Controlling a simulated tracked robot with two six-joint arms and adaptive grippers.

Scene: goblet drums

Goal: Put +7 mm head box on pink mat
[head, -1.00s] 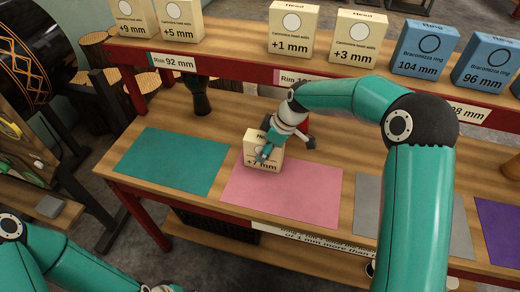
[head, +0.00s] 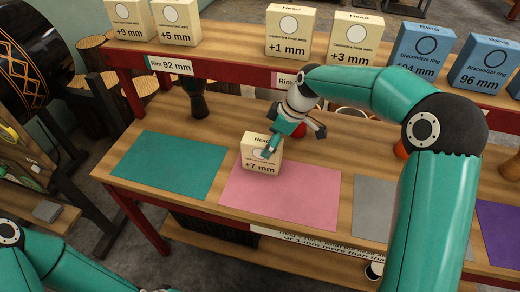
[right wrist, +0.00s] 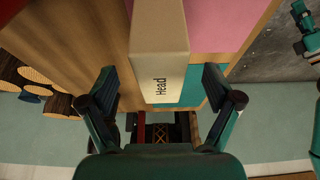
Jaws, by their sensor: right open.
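The +7 mm head box (head: 260,165) is cream and stands upright at the back left edge of the pink mat (head: 285,198). Its front bottom edge is over the mat; whether its back is also on it is hidden. My right gripper (head: 294,142) is open, behind and right of the box, with one finger in front of its face in the head view. In the right wrist view the box (right wrist: 160,50) lies between the spread fingers of my right gripper (right wrist: 160,79), with gaps on both sides. Only a piece of my left gripper (right wrist: 302,30) shows, at the right edge.
A teal mat (head: 168,165) lies left, grey (head: 372,205) and purple (head: 497,230) mats right. A dark goblet drum (head: 198,98) stands behind the teal mat. The raised shelf behind holds several cream head boxes (head: 288,32) and blue ring boxes (head: 423,50).

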